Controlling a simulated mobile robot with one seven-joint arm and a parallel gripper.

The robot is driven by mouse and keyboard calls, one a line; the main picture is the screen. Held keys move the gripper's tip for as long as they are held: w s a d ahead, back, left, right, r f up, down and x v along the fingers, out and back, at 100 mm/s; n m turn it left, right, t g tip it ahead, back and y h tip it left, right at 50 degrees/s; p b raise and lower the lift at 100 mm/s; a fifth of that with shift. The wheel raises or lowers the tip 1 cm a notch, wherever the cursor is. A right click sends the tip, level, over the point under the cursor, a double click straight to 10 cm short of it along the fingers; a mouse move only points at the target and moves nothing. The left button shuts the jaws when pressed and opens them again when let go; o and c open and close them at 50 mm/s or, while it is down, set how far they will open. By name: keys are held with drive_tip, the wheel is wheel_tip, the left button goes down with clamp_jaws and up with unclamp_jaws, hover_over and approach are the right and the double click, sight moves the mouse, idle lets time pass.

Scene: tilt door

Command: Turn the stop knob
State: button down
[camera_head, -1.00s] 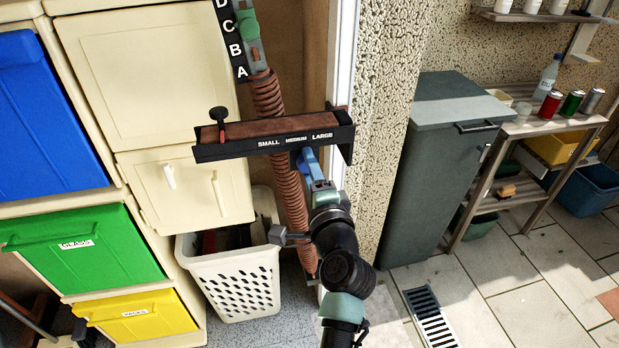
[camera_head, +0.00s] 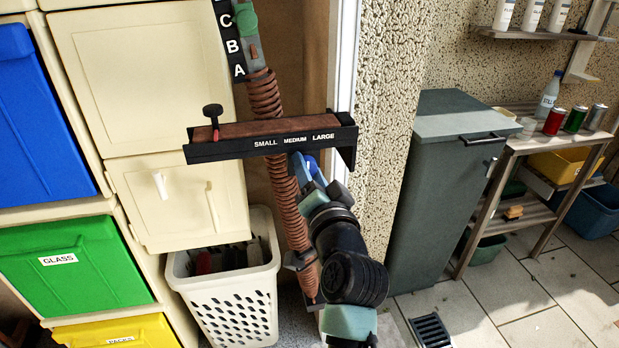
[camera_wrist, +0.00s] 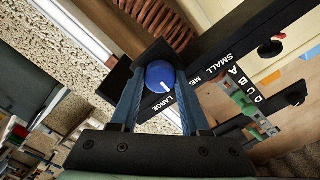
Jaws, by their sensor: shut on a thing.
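A blue round knob (camera_wrist: 160,76) with a white line on its face sits under the LARGE end of a dark bar (camera_head: 270,142). The bar is marked SMALL, MEDIUM and LARGE. My gripper (camera_wrist: 163,84) has one finger on each side of the knob and is shut on it. In the head view, the blue knob (camera_head: 312,162) shows only in part behind my gripper (camera_head: 308,180), below the bar's right half. The white line points down in the wrist view.
A coiled brown spring column (camera_head: 281,190) runs behind the bar. A black-topped knob (camera_head: 213,111) stands at the bar's left end. A white basket (camera_head: 228,295) stands below. A textured wall (camera_head: 385,100) and a grey bin (camera_head: 440,180) are to the right.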

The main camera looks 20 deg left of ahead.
drive_tip(key=shift+n, duration=0.3)
drive_tip(key=shift+c, duration=1.9)
unclamp_jaws()
drive_tip(key=shift+s+d, duration=0.1)
drive_tip(key=v, duration=1.2)
drive_tip(key=shift+s+d+b, duration=0.2)
drive_tip(key=shift+s+b, duration=0.1)
drive_tip(key=shift+b, duration=0.05)
